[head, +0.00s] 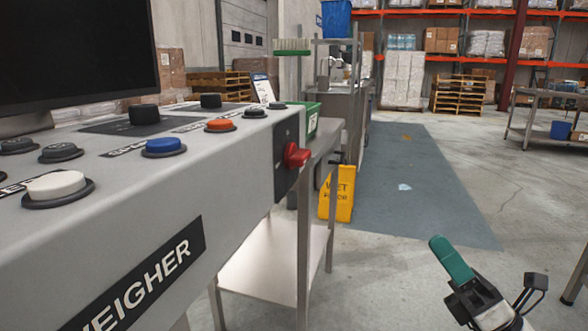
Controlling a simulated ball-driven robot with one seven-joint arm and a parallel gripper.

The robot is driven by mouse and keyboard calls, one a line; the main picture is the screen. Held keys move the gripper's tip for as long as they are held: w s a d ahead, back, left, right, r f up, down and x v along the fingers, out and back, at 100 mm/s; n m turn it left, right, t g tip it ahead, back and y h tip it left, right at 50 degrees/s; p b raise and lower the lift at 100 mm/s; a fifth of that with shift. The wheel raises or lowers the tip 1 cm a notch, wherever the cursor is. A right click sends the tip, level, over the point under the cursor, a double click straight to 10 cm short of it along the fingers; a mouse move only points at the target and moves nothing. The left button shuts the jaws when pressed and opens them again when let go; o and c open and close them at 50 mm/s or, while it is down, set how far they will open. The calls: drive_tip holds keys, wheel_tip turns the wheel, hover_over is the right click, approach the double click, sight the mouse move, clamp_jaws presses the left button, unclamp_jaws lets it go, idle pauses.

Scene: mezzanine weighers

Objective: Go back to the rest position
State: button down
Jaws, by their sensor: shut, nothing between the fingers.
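My gripper (450,260) is at the lower right of the head view, over the concrete floor and well apart from the weigher console. Its teal fingers are together, with nothing held between them. The weigher console (225,235) fills the left side, with white, blue, orange and black buttons on top and a red knob (296,155) on its right end. No marked rest position shows.
A metal stand (305,240) with a lower shelf is beside the console. A yellow wet floor sign (337,200) stands beyond it. A grey floor mat (415,195) lies behind. A metal table (545,97) is at right. Open floor surrounds my gripper, and a table leg (576,275) stands at the right edge.

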drive_tip(key=w+d+f+m+t+h, duration=0.1)
drive_tip(key=d+f+m+t+h, duration=0.25)
drive_tip(key=m+h, duration=0.7)
drive_tip(key=d+f+m+t+h, duration=0.3)
drive_tip(key=d+f+m+h, duration=0.15)
drive_tip(key=m+h, duration=0.65)
drive_tip(key=s+d+f+m+g+h, duration=0.2)
drive_tip(key=f+m+g, duration=0.2)
drive_tip(key=f+m, duration=0.15)
drive_tip(key=s+d+f+m+g+h, duration=0.2)
drive_tip(key=f+m+g, duration=0.25)
drive_tip(key=f, duration=0.25)
drive_tip(key=s+a+f+m+g+y, duration=0.2)
drive_tip(key=s+f+m+g, duration=0.45)
drive_tip(key=s+f, duration=0.6)
drive_tip(key=s+a+f+m+g+y, duration=0.1)
drive_tip(key=s+a+f+g+y, duration=0.2)
drive_tip(key=s, duration=0.6)
drive_tip(key=s+a+f+m+g, duration=0.1)
drive_tip(key=s+a+f+g, duration=0.3)
drive_tip(key=s, duration=0.5)
wheel_tip(320, 180, up, 36)
drive_tip(key=d+p, duration=0.1)
drive_tip(key=p, duration=3.4)
drive_tip(key=shift+w+g, duration=0.4)
drive_tip(key=shift+g, duration=0.05)
